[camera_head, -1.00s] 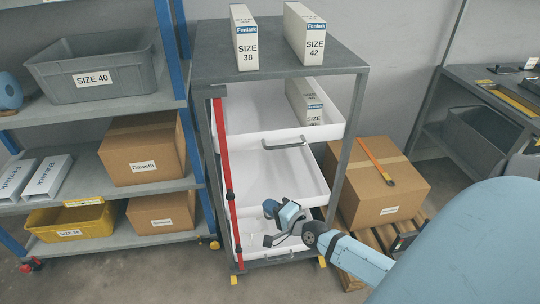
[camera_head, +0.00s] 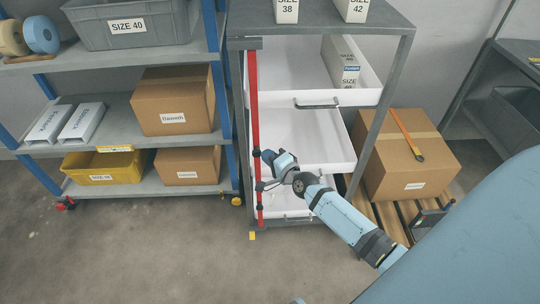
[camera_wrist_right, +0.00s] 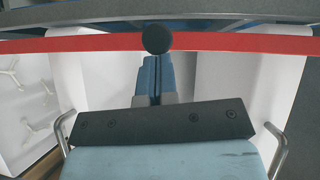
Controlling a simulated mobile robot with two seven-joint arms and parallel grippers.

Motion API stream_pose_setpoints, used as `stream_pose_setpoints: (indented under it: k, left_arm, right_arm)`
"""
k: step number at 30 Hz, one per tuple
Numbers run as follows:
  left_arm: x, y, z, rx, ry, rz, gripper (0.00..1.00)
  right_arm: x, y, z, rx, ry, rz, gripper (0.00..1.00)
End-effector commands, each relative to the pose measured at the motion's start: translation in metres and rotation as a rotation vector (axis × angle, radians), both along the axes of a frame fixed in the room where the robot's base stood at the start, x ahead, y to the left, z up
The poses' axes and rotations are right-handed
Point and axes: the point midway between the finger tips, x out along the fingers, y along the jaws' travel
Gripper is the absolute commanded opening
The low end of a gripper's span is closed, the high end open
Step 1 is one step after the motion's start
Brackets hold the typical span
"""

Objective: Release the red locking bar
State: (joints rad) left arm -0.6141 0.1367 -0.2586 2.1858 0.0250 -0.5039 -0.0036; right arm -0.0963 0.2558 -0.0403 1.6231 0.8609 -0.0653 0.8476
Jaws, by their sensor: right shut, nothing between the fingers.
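The red locking bar (camera_head: 254,100) runs upright down the left front of the grey carousel frame, across the edges of the white trays. It has dark knobs along its lower part. My right gripper (camera_head: 267,156) is shut and empty, its tips close beside the bar near a knob. In the right wrist view the red bar (camera_wrist_right: 240,43) crosses the top of the picture. A round black knob (camera_wrist_right: 156,39) lies straight ahead of the shut blue fingers (camera_wrist_right: 155,75). I cannot tell whether they touch. My left gripper is out of view.
The grey rack (camera_head: 409,60) holds tilted white trays (camera_head: 310,135) with handles (camera_head: 318,105). A blue-posted shelf (camera_head: 215,60) with bins and boxes stands close on the left. A cardboard box (camera_head: 430,165) on a pallet stands to the right. The floor in front is clear.

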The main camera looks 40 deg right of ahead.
Motion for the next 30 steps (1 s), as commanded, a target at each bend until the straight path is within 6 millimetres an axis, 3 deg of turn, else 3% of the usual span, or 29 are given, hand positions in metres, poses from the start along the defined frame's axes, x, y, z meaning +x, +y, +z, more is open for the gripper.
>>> stream_pose_setpoints:
  k: [12,18,30]
  left_arm:
    - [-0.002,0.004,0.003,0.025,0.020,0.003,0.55]
    - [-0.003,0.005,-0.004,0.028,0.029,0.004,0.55]
    - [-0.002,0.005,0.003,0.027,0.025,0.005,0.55]
  right_arm:
    - [0.027,0.044,0.002,0.001,-0.001,0.000,0.00]
    - [0.027,0.045,0.001,0.000,-0.002,0.001,0.00]
    - [0.028,0.044,0.004,0.000,-0.002,0.002,0.00]
